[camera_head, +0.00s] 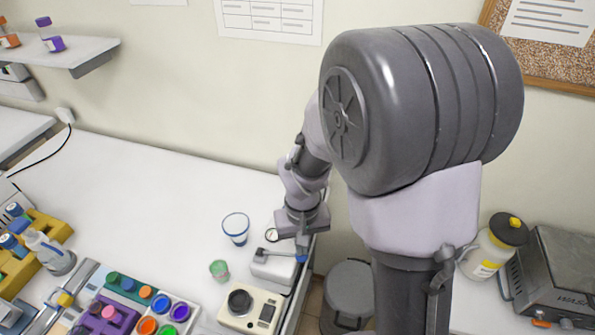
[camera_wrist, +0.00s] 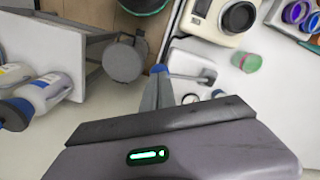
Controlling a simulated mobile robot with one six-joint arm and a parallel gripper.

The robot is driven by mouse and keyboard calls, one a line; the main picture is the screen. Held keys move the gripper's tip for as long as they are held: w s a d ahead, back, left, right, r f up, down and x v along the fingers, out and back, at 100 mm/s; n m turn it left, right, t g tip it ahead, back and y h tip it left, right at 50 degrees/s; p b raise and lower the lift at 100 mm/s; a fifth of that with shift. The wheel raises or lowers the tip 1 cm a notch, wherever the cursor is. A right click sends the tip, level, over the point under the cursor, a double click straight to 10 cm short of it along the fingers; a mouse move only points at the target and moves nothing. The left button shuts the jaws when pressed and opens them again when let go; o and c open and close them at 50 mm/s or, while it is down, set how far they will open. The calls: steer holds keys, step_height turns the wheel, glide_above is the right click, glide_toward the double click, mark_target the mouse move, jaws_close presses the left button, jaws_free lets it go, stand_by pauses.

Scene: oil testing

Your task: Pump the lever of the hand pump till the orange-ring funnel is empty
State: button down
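The hand pump (camera_head: 274,265) is a small pale box with a lever (camera_head: 273,253) on top, near the bench's right edge. The lever and its dark knob also show in the wrist view (camera_wrist: 207,75). My gripper (camera_head: 301,258) is low beside the pump's right end, with its blue fingertips near the lever. In the wrist view its grey fingers (camera_wrist: 160,70) come together at the tip and look shut, with nothing visible between them. I cannot tell whether they touch the lever. An orange-ringed round opening (camera_head: 148,326) is at the bottom left; its liquid level is unreadable.
A small gauge (camera_head: 271,235) and a blue-rimmed cup (camera_head: 236,228) stand behind the pump. A green-topped cup (camera_head: 219,269) and a beige device (camera_head: 250,307) are in front and left. A grey bin (camera_head: 351,290) stands beyond the bench edge. The bench's back middle is clear.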

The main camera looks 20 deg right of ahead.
steer(key=shift+s+d+f+b, duration=0.15)
steer(key=shift+d+f+b, duration=0.05)
steer(key=shift+f+b, duration=0.45)
steer(key=shift+f, duration=0.1)
steer(key=shift+s+d+f+b, duration=0.1)
steer(key=shift+d+f+b, duration=0.05)
steer(key=shift+f+b, duration=0.5)
steer(key=shift+f, duration=0.2)
